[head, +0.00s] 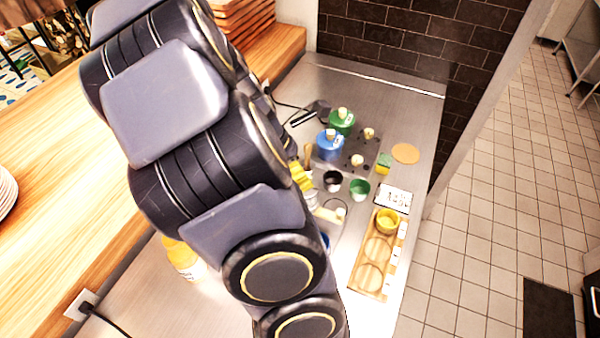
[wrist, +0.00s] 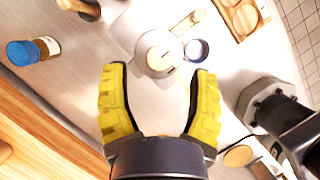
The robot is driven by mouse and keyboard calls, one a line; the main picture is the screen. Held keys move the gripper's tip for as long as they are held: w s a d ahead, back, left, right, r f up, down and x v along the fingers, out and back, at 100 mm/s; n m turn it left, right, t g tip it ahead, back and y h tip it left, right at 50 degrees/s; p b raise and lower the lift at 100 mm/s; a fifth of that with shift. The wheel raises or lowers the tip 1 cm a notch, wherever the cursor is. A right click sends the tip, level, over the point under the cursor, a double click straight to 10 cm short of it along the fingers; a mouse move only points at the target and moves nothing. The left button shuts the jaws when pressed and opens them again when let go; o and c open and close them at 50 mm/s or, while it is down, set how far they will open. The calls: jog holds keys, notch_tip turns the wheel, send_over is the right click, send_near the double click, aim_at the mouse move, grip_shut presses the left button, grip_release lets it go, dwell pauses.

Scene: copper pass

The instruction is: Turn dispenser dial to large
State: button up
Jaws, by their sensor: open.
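The dispenser (wrist: 135,22) is a pale, white-grey body in the upper middle of the wrist view. A round whitish dial (wrist: 160,54) with a raised middle sits on it. Markings on the dial are too small to read, so I cannot tell its setting. My gripper (wrist: 159,72) is open, its two yellow fingers spread to either side below the dial. The dial shows between and just beyond the fingertips; I cannot tell whether they touch. In the head view my arm hides most of the dispenser, and only part of a yellow finger shows.
A wooden tray (head: 368,278) with round recesses holds a yellow cup (head: 387,222). Blue (head: 329,148) and green (head: 343,122) containers stand behind black (head: 333,181) and green (head: 359,189) cups. A blue-lidded jar (wrist: 22,53) stands left in the wrist view.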

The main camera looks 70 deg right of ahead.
jog(key=shift+x, duration=2)
grip_shut()
